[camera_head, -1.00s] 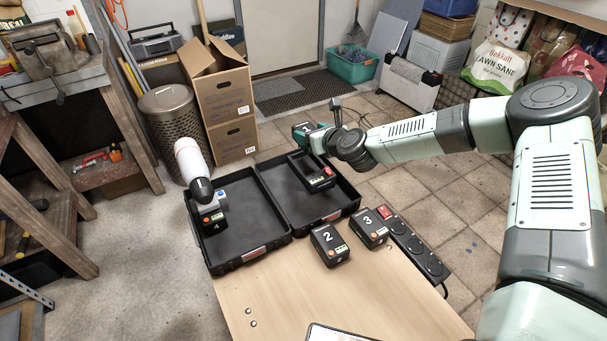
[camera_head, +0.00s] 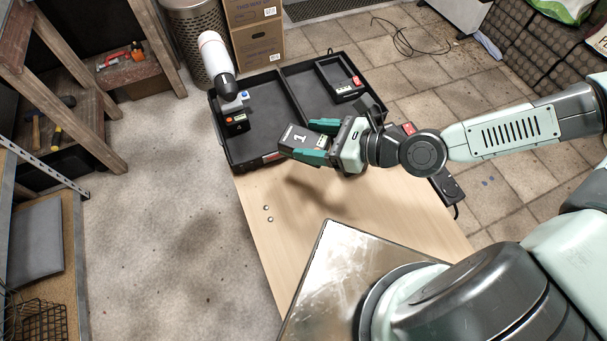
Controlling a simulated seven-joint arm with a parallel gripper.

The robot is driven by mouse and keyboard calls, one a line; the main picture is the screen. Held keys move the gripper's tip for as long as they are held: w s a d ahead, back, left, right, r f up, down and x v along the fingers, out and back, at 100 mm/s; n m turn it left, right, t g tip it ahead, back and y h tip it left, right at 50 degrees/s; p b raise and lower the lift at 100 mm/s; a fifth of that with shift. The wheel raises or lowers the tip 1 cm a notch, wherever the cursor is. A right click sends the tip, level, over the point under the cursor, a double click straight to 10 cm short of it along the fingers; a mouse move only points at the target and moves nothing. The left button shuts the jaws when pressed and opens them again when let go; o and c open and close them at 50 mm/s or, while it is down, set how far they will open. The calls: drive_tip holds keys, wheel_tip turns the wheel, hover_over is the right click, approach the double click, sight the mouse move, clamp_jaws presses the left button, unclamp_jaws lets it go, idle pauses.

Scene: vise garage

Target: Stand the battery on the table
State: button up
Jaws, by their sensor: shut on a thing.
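A dark battery (camera_head: 294,137) marked 1 is held by my gripper (camera_head: 308,141). Its teal fingers are shut on the battery's two sides, and the battery points left and looks tilted. It appears to be above the far part of the wooden table (camera_head: 330,207), with a shadow on the wood below. The numbered side and a light end section of the battery show; its underside is hidden.
A power strip (camera_head: 447,185) is at the right edge. The table's left and middle are mostly clear.

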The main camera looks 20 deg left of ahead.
drive_tip(key=shift+s+d+f, duration=0.1)
drive_tip(key=shift+s+f, duration=0.05)
drive_tip(key=shift+s, duration=0.35)
wheel_tip(320, 180, down, 10)
drive_tip(key=shift+r, duration=0.25)
drive_tip(key=shift+f, duration=0.1)
drive_tip(key=o, duration=1.4)
drive_tip(key=v, duration=1.2)
